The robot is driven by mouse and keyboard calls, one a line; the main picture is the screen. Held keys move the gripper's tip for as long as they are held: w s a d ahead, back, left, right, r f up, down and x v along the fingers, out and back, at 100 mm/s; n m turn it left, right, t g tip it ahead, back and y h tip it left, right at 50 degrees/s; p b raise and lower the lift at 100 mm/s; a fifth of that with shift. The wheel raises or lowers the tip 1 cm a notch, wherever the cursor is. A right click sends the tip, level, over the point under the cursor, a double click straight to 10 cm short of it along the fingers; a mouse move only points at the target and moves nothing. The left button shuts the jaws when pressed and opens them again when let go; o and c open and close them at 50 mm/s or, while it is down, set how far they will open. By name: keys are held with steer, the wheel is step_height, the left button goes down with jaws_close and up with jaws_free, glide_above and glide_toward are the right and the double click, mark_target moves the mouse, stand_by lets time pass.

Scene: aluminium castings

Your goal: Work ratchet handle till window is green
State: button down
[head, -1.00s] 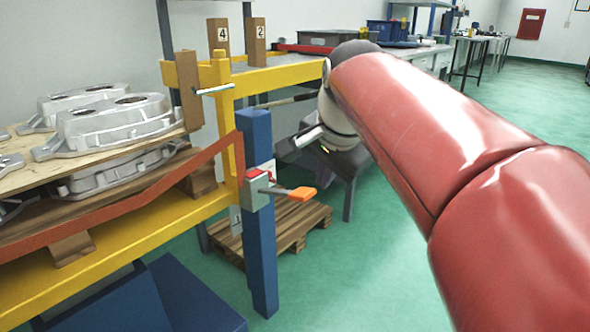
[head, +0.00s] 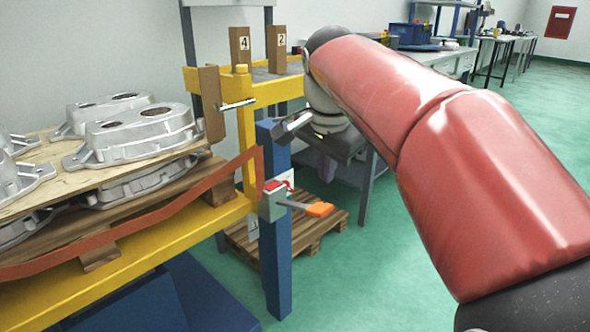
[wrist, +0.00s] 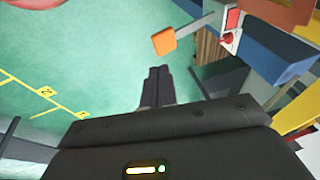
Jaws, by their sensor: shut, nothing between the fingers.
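The ratchet (head: 271,206) is a grey box on a blue post (head: 277,262). Its handle sticks out to the right and ends in an orange grip (head: 320,210). The small window (head: 274,186) on top looks red; it also shows red in the wrist view (wrist: 233,20). An orange-red strap (head: 130,222) runs from the post leftward and sags along the stack. My gripper (wrist: 156,88) is shut and empty, apart from the orange grip (wrist: 164,40), which lies just beyond the fingertips in the wrist view. In the head view my gripper's body is above the handle, beside the post top; its fingertips are unclear.
Aluminium castings (head: 135,131) sit on plywood on a yellow frame (head: 150,258). A clamp bar (head: 238,104) projects near the post. Numbered wooden blocks (head: 240,45) stand behind. A wooden pallet (head: 318,228) lies on the floor. Green floor to the right is clear.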

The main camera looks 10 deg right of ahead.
steer(key=w+a+r+g+h+p, duration=0.2)
steer(key=w+a+r+p, duration=0.2)
steer(key=r, duration=0.1)
steer(key=shift+w, duration=0.4)
steer(key=shift+a, duration=0.1)
steer(key=b, duration=0.1)
glide_toward(319, 205)
steer(key=x, duration=0.5)
steer(key=shift+w+f, duration=0.1)
steer(key=shift+f, duration=0.5)
steer(key=shift+f+b, duration=0.1)
steer(key=shift+b, duration=0.25)
